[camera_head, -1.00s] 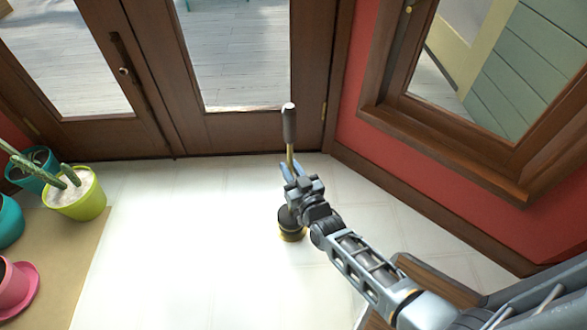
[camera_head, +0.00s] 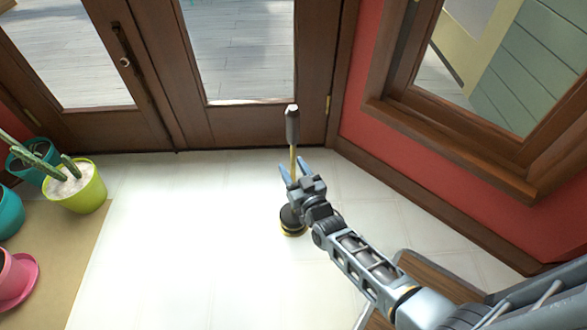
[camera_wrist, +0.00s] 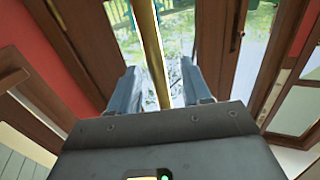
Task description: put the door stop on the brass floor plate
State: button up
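The door stop (camera_head: 292,126) stands about upright, with a dark grip on top, a thin brass rod and a round black base near the floor. A brass rim (camera_head: 293,234) shows under the front of the base, which looks to be the brass floor plate; most of it is hidden by the base, so I cannot tell how well they are centred. My gripper (camera_head: 294,170) is open at the rod, below the dark grip. In the wrist view the brass rod (camera_wrist: 152,50) passes between the two spread fingers, with gaps on both sides.
Brown glazed doors (camera_head: 240,130) stand behind the door stop. A red wall with a window (camera_head: 450,150) is to the right. Cactus pots (camera_head: 78,190) stand on a tan mat (camera_head: 62,250) at the left. The pale floor between is clear.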

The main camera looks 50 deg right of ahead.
jog(key=shift+r, duration=0.1)
jog(key=shift+s+a, duration=0.15)
jog(key=shift+s, duration=0.05)
jog(key=s+a+r+n+y+p, duration=0.2)
jog(key=s+a+r+y+p, duration=0.15)
jog(key=s+a, duration=1.05)
jog(key=s+a+r+n+y, duration=0.1)
jog(key=s+a+r, duration=0.1)
jog(key=s+r, duration=0.3)
jog(key=s+a+r+n+y, duration=0.1)
jog(key=s+r, duration=0.4)
jog(key=r, duration=0.6)
jog(key=s+a+r+n+y, duration=0.2)
jog(key=s+r, duration=0.4)
jog(key=r, duration=0.3)
jog(key=shift+a+g+y, duration=0.4)
jog(key=shift+a+y, duration=0.35)
jog(key=shift+a, duration=0.05)
